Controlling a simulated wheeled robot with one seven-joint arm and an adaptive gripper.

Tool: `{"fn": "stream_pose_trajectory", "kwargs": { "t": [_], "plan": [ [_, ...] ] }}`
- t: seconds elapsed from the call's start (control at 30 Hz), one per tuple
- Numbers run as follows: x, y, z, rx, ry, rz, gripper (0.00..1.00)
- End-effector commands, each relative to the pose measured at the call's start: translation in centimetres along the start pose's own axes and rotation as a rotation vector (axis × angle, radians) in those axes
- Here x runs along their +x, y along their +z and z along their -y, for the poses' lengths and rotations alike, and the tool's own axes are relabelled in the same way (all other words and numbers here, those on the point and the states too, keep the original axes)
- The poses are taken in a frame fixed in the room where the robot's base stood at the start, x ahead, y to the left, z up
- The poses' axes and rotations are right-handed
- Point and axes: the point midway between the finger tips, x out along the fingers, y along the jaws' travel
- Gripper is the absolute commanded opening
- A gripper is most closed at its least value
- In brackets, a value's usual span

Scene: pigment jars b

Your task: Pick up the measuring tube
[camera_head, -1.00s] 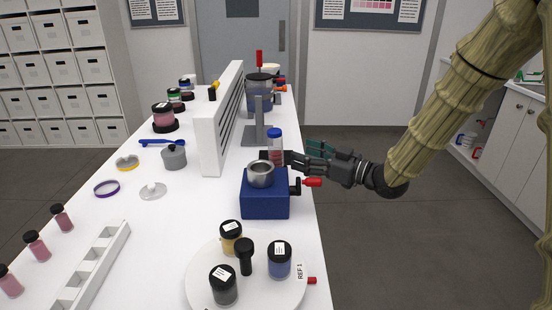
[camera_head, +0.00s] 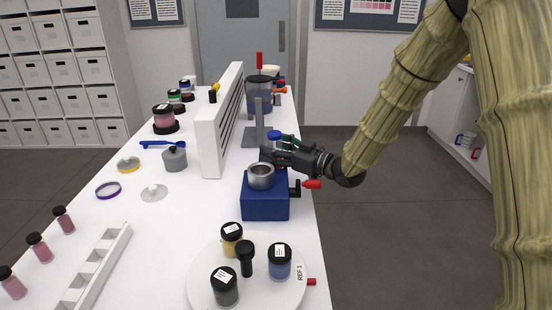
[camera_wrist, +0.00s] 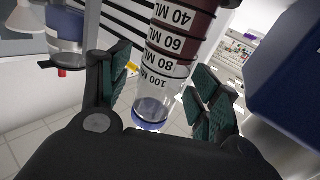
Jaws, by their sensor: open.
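The measuring tube has a blue cap (camera_head: 274,135) that shows in the head view just above my gripper (camera_head: 277,152), which hides most of its body. In the wrist view the measuring tube (camera_wrist: 165,75) is clear with ML markings, dark red contents and a blue end. It stands between the two teal-padded fingers of my gripper (camera_wrist: 162,88). The fingers are open, with a visible gap on the right side and a gap on the left. The tube is behind the blue block with a metal cup (camera_head: 261,177).
The blue block (camera_head: 265,204) with a red-handled crank stands close in front of my gripper. A white slotted panel (camera_head: 210,145) stands to the left. A white turntable (camera_head: 205,285) with jars is nearer. A grey stand (camera_head: 252,137) is behind. Free floor lies right of the table.

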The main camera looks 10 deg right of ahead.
Motion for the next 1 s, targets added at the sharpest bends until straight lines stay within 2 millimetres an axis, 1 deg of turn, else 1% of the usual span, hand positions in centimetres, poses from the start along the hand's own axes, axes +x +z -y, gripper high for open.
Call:
{"fn": "stream_pose_trajectory", "kwargs": {
  "t": [0.2,0.37,0.5,0.8,0.87,1.0],
  "plan": [
    [0.1,0.1,0.0,0.001,0.001,0.000,0.63],
    [0.1,0.0,0.0,0.001,0.001,0.000,0.34],
    [0.1,0.0,0.0,0.001,0.001,0.000,0.08],
    [0.1,-0.2,-0.1,0.000,0.001,-0.001,0.08],
    [0.1,-0.6,-0.1,0.000,0.001,-0.001,0.08],
    [0.1,-2.1,-0.2,-0.001,0.001,-0.002,0.08]
  ]
}}
